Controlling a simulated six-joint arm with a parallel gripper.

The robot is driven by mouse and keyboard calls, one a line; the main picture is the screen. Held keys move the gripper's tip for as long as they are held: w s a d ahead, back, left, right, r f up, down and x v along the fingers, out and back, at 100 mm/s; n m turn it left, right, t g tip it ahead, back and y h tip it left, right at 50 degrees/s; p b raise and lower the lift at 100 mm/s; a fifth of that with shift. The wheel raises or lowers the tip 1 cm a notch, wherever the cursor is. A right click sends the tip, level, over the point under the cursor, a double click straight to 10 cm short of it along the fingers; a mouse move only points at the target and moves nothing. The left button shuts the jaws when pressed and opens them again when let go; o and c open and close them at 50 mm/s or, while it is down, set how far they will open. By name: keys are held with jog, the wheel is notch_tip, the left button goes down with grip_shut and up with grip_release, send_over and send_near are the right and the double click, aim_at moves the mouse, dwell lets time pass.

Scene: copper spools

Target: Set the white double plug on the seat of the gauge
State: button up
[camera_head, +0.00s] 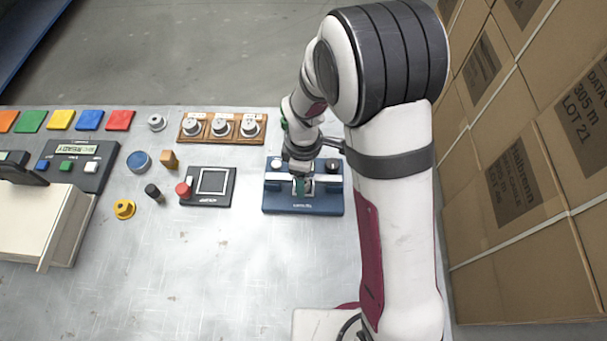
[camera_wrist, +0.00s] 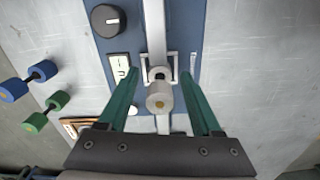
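The white double plug (camera_wrist: 159,97) shows in the wrist view, one yellow-centred end facing the camera. It appears to lie at the seat, between the small white brackets of the gauge (camera_wrist: 194,20); I cannot tell whether it is fully seated. The gauge also shows in the head view (camera_head: 330,203) as a blue base with a white bar and a black knob. My gripper (camera_wrist: 159,78) has its green fingers on either side of the plug, with gaps between them and it. In the head view my gripper (camera_head: 301,186) is low over the gauge and hides the plug.
A blue double plug (camera_wrist: 27,81) and a green double plug (camera_wrist: 45,111) lie beside the gauge. Left of it are a framed pad (camera_head: 212,201), a wooden rack with dials (camera_head: 220,128) and several small parts. Cardboard boxes (camera_head: 525,180) stand at the right. The front table is clear.

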notch_tip(320, 180, up, 12)
jog(key=shift+r, duration=0.15)
jog(key=shift+s+d+r, duration=0.15)
jog(key=shift+r, duration=0.2)
jog(key=s+d+r+m+y, duration=0.1)
jog(key=s+d+m, duration=0.3)
jog(key=s+m, duration=0.6)
jog(key=s+d+r+m, duration=0.3)
jog(key=s+m, duration=0.7)
jog(key=m, duration=0.1)
jog(key=shift+s+d+r+m+y, duration=0.2)
jog(key=shift+d+r+m+y, duration=0.15)
jog(key=shift+d+m+y, duration=0.05)
